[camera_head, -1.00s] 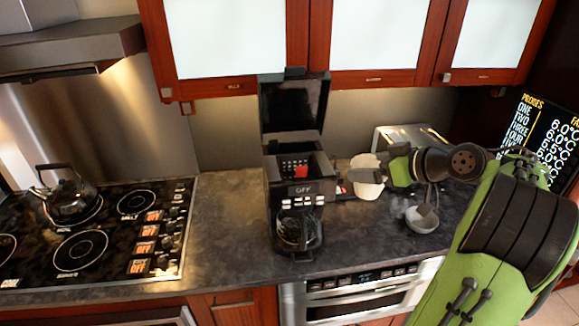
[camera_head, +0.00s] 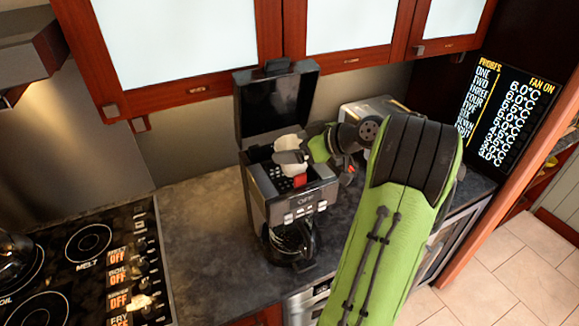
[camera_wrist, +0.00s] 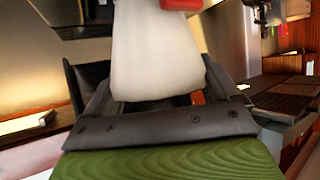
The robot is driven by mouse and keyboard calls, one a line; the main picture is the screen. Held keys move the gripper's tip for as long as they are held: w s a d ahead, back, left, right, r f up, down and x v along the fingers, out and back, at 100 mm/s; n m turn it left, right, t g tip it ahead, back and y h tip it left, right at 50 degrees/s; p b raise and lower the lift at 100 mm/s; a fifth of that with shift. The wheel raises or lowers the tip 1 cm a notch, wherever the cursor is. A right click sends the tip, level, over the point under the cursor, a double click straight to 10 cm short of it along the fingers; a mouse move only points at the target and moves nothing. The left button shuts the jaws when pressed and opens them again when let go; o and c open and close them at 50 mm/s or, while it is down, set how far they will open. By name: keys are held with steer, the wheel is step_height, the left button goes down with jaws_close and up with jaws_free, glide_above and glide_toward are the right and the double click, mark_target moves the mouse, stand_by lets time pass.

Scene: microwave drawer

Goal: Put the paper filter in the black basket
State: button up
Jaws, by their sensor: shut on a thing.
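The white paper filter (camera_head: 290,143) is held by my gripper (camera_head: 292,157) at the open top of the black coffee maker (camera_head: 262,215). My gripper reaches in from the right and is shut on the filter. The black basket (camera_head: 268,180) lies in the coffee maker's open top, below and in front of the filter, with a red piece at its right. I cannot tell whether the filter touches the basket. In the wrist view, the filter (camera_wrist: 155,62) rises between the grey fingers, and a red part shows at the top edge.
The coffee maker's lid (camera_head: 278,100) stands raised behind the filter, under the wall cabinets. A glass pot (camera_head: 291,240) sits in its lower part. A stove (camera_head: 85,265) is at the left, with clear counter (camera_head: 195,225) between. A toaster-like metal box (camera_head: 372,108) stands behind my arm.

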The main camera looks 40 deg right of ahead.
steer(key=f, duration=0.1)
steer(key=w+f, duration=0.1)
steer(key=f, duration=0.2)
steer(key=shift+w+a+f, duration=0.15)
steer(key=shift+a, duration=0.1)
steer(key=shift+s+d, duration=0.1)
steer(key=shift+s, duration=0.25)
steer(key=shift+w+f+b, duration=0.2)
steer(key=shift+f+b, duration=0.2)
steer(key=shift+b, duration=0.1)
steer(key=shift+s+f, duration=0.1)
steer(key=shift+f, duration=0.05)
steer(key=shift+b, duration=0.3)
